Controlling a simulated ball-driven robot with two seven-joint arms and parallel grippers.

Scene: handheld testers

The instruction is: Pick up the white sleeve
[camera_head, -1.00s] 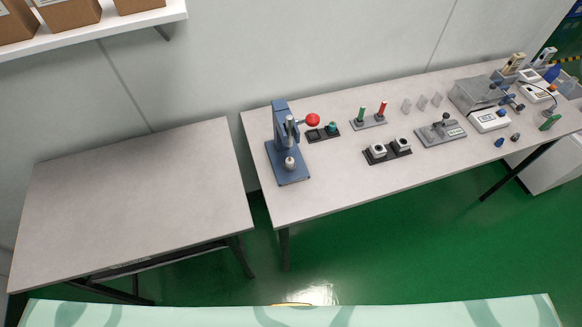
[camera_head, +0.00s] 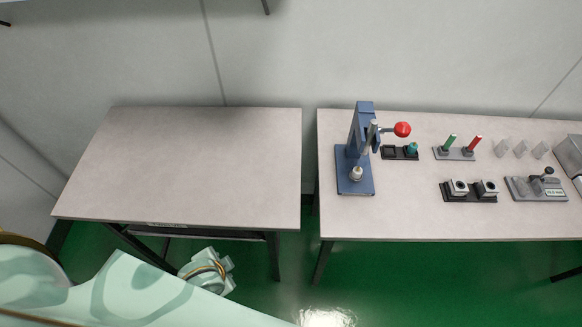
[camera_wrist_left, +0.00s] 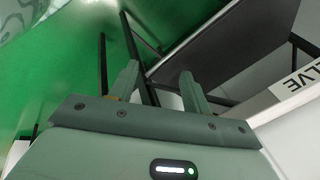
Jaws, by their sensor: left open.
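A small whitish cylindrical piece (camera_head: 356,173) stands on the base of the blue press (camera_head: 355,185). Two pale block-like pieces with dark round openings, a left one (camera_head: 459,187) and a right one (camera_head: 486,187), sit in a black holder (camera_head: 470,199). I cannot tell for sure which piece is the white sleeve. My left gripper (camera_wrist_left: 158,78) is open and empty in the left wrist view, over the green floor and table legs. In the head view my left arm shows at the lower left, below the tables; its fingertips are not clear there. My right gripper is not in view.
A bare grey table (camera_head: 190,165) stands left, with a gap to the work table (camera_head: 400,220). Also there are a black tray (camera_head: 392,153), a stand with green and red pins (camera_head: 454,154), clear pieces (camera_head: 520,148) and a grey gauge fixture (camera_head: 535,190).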

